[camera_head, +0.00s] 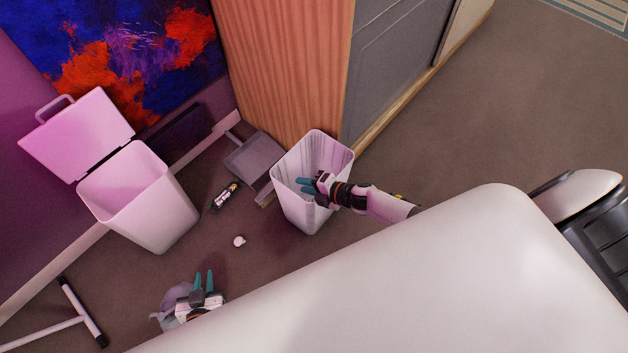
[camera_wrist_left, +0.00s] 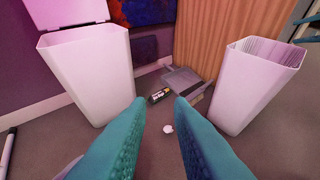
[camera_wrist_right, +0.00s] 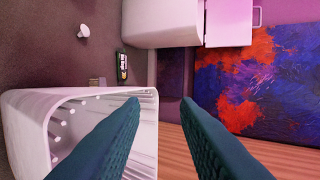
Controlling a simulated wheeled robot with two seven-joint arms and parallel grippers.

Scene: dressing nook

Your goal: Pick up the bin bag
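A pale grey-lilac crumpled thing that looks like a bag (camera_head: 172,302) lies on the floor at the bottom left in the head view. My left gripper (camera_head: 204,281) is beside and partly over it, fingers apart and empty. Part of the pale thing seems to show at the lower left of the left wrist view. A dark cylinder with a printed label (camera_head: 225,195) lies on the floor between the two bins; its text is too small to read surely. My right gripper (camera_head: 308,186) is open over the white ribbed bin (camera_head: 297,212), near its rim; nothing shows held.
A white bin with its lid open (camera_head: 150,215) stands at the left by the wall. A grey dustpan (camera_head: 252,158) and a small white round thing (camera_head: 239,241) lie between the bins. A wooden cabinet (camera_head: 290,70) stands behind; a white T-shaped frame (camera_head: 75,318) is at lower left.

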